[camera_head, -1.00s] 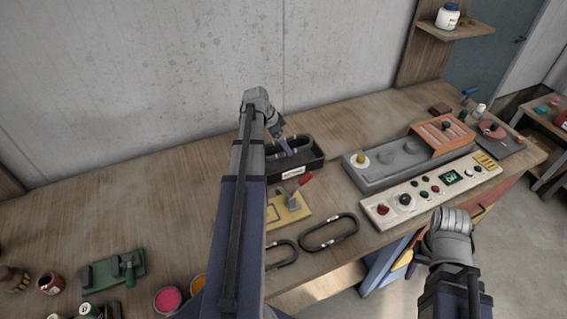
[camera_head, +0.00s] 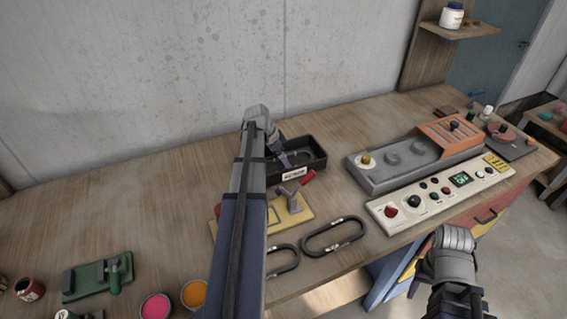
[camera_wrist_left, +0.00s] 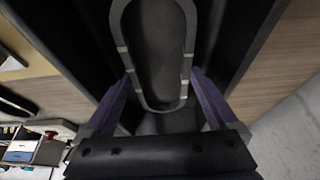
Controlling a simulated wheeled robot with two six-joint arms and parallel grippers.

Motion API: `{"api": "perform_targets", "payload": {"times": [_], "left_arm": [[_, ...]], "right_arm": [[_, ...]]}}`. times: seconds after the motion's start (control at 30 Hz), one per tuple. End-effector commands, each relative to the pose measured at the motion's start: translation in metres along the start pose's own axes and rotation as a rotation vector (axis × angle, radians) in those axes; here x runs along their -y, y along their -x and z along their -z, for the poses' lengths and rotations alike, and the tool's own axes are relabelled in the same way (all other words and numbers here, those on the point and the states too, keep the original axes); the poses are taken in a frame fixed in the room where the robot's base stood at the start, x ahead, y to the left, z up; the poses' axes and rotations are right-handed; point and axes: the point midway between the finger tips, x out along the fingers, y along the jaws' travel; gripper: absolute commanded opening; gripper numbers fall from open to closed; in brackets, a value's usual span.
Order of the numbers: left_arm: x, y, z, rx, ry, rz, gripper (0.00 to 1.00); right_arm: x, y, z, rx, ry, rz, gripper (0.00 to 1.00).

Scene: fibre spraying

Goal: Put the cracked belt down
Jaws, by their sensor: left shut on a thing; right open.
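My left gripper (camera_head: 284,160) reaches down into a black bin (camera_head: 324,161) with a white label, near the back of the bench. In the left wrist view, its purple fingers (camera_wrist_left: 160,75) are shut on a dark looped belt (camera_wrist_left: 188,45), one on each side. The belt has light bands and lies within the bin walls (camera_wrist_left: 238,45), low or on the floor; I cannot tell if it touches. Part of the belt (camera_head: 300,154) also shows in the head view. Cracks cannot be made out. My right gripper (camera_head: 416,281) is open and empty off the bench's front edge, its fingers mostly hidden.
Two other black belts, one whole in view (camera_head: 333,236) and one partly hidden (camera_head: 284,262), lie on the bench front. A yellow fixture (camera_head: 291,213) with a red-handled lever stands between. A control panel (camera_head: 440,195) is at right. The bench's back left is clear.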

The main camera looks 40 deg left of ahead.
Motion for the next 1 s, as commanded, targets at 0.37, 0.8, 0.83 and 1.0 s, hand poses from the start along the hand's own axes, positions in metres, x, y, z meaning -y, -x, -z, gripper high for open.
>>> {"api": "perform_targets", "payload": {"times": [0.37,0.8,0.83,1.0], "left_arm": [[0.0,-0.001,-0.001,0.0,0.0,0.0,1.0],[0.0,0.007,0.001,0.0,0.0,0.0,1.0],[0.0,0.01,0.002,0.0,0.0,0.0,1.0],[0.0,0.03,0.002,0.0,0.002,0.001,1.0]], "right_arm": [[0.0,-0.002,0.0,0.0,0.0,0.0,0.5],[-0.001,0.007,0.0,0.0,0.0,0.0,0.5],[-0.001,0.01,-0.001,0.0,0.0,0.0,0.5],[-0.003,0.028,-0.002,0.0,0.0,0.0,0.5]]}}
